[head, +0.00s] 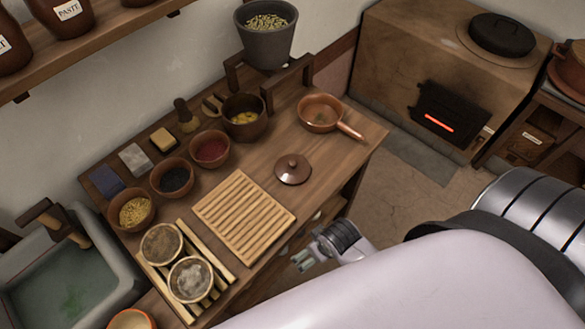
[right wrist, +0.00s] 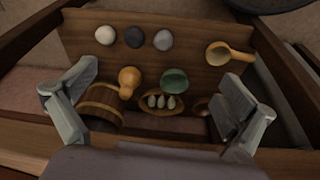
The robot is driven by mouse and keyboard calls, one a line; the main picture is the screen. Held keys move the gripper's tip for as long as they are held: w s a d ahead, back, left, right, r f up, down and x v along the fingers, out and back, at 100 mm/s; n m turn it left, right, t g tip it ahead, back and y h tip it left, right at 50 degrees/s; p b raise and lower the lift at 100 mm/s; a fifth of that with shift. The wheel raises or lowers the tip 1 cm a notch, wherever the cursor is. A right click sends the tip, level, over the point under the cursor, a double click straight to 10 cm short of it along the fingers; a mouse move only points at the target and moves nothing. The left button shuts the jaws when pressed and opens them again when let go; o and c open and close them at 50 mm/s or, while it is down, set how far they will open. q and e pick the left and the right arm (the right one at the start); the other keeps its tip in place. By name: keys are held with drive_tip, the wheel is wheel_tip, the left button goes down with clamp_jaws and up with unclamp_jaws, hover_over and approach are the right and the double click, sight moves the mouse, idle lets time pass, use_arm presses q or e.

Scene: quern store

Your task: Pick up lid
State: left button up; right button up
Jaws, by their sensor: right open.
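The lid (head: 293,170) is a round, dark brown, glossy disc with a small knob on top. It lies flat on the wooden table in the head view, right of the slatted board and below the copper pan. My right gripper (head: 302,260) is beyond the table's front edge, below the lid in the picture and apart from it. In the right wrist view, my right gripper (right wrist: 160,82) has its fingers spread wide with nothing held between them. The lid does not show in that view. My left gripper is in neither view.
A slatted board (head: 243,215), a copper pan (head: 320,113) and several bowls crowd the table (head: 345,160). Bare wood surrounds the lid. In the right wrist view, a lower shelf (right wrist: 190,50) holds stones, a wooden ladle (right wrist: 228,53) and a small barrel (right wrist: 101,104).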

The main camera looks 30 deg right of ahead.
drive_tip(key=w+a+r+n, duration=0.1)
drive_tip(key=r, duration=0.4)
drive_tip(key=w+a+r+n+y, duration=0.1)
drive_tip(key=w+a+r, duration=0.1)
drive_tip(key=r, duration=0.3)
drive_tip(key=w+a+r+n, duration=0.1)
drive_tip(key=w+r, duration=0.1)
drive_tip(key=r, duration=0.3)
drive_tip(key=shift+a+t+y, duration=0.2)
drive_tip(key=shift+t+y, duration=0.1)
drive_tip(key=shift+y, duration=0.1)
drive_tip(key=w+n, duration=0.1)
drive_tip(key=w+a+r+n, duration=0.1)
drive_tip(key=w, duration=0.1)
drive_tip(key=w+a+n, duration=0.1)
drive_tip(key=shift+w+a+r+y, duration=0.1)
drive_tip(key=shift+w+r+y, duration=0.1)
drive_tip(key=shift+r+y, duration=0.15)
drive_tip(key=w+d+r+n+g+h, duration=0.1)
drive_tip(key=w+d+r+n+g, duration=0.2)
drive_tip(key=w, duration=0.4)
wheel_tip(320, 180, up, 8)
drive_tip(key=n+h, duration=0.2)
hover_over(293, 163)
wheel_tip(293, 163, down, 12)
drive_tip(key=shift+w+a, duration=0.1)
drive_tip(key=shift+f+p, duration=0.6)
drive_tip(key=shift+f, duration=2.05)
drive_tip(key=shift+c, duration=0.4)
